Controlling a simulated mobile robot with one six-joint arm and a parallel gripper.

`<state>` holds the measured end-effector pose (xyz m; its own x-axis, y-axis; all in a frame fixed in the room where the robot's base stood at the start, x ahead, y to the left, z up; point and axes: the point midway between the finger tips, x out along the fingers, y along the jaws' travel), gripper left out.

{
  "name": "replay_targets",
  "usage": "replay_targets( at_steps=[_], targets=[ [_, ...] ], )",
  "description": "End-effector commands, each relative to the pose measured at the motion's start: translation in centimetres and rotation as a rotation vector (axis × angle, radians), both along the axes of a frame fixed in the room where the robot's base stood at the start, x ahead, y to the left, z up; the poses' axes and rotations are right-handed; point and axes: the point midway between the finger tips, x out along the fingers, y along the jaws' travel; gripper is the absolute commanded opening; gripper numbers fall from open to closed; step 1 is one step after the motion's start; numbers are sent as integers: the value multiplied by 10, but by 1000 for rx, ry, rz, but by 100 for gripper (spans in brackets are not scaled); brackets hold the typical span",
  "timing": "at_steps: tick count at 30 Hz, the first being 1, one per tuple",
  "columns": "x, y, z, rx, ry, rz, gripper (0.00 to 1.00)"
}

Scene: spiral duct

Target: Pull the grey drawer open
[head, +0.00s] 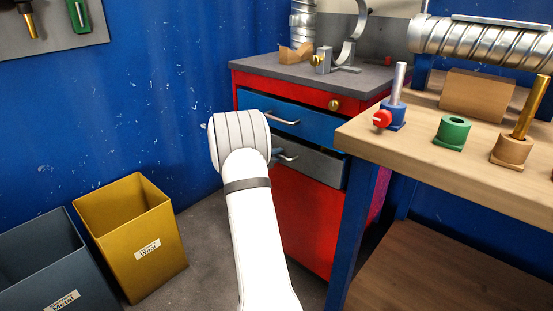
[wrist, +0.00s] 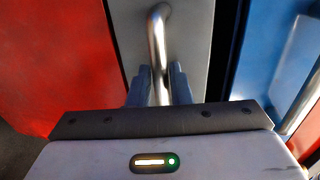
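The grey drawer (head: 321,165) is in the red cabinet, just below a blue drawer (head: 303,123). Its bar handle (head: 286,156) shows partly beside my arm. In the wrist view the grey drawer front (wrist: 194,42) stands upright in the picture, with the metal handle (wrist: 157,40) running down between my fingers. My gripper (wrist: 160,82) has one finger on each side of the bar, close against it, and looks shut on it. In the head view my arm hides the fingers and the drawer's left part.
A wooden workbench (head: 455,180) with pegs and blocks stands close on the right. A yellow bin (head: 150,245) and a dark bin (head: 50,262) stand at the lower left. A dark gap separates the grey and blue drawer fronts.

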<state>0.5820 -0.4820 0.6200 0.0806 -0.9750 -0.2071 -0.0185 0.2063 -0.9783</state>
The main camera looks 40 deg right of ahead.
Motion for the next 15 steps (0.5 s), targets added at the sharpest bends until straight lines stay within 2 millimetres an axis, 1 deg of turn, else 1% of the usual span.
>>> replay_targets(
  at_steps=[3, 9, 11, 15],
  targets=[
    [1, -4, 0, -1, 0, 1, 18],
    [1, -4, 0, 0, 1, 2, 18],
    [1, -3, 0, 0, 1, 2, 14],
    [1, -3, 0, 0, 0, 3, 2]
  ],
)
